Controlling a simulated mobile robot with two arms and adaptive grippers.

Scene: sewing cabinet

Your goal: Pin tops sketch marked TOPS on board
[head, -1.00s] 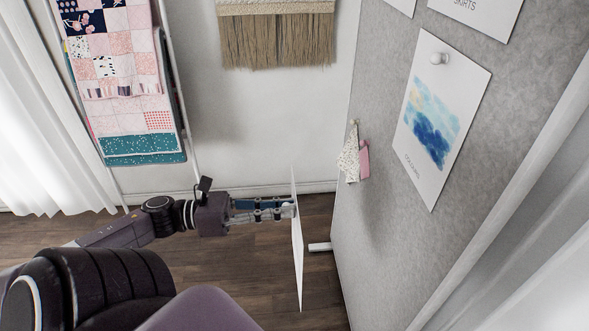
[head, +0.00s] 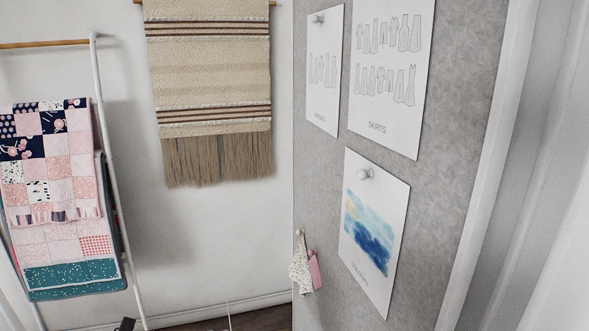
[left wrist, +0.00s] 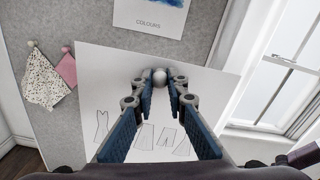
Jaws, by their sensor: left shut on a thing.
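My left gripper (left wrist: 160,84) is shut on the round white pin (left wrist: 160,76) at the top of a white sketch sheet (left wrist: 103,75) in the left wrist view. The sheet shows outline garments; its lower part and any label are hidden behind the fingers and wrist. The grey board (left wrist: 205,30) is behind it, and I cannot tell whether the sheet touches it. In the head view the board (head: 325,180) stands at the right, and only a thin edge of the sheet (head: 228,316) shows at the bottom. My right gripper is not in view.
On the board hang a SKIRTS sheet (head: 390,75), another garment sheet (head: 324,70) and a COLOURS painting (head: 373,232). Fabric swatches (head: 305,268) hang at its left edge. A quilt ladder (head: 105,130) and woven hanging (head: 210,90) are left. A window (left wrist: 285,75) is right in the wrist view.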

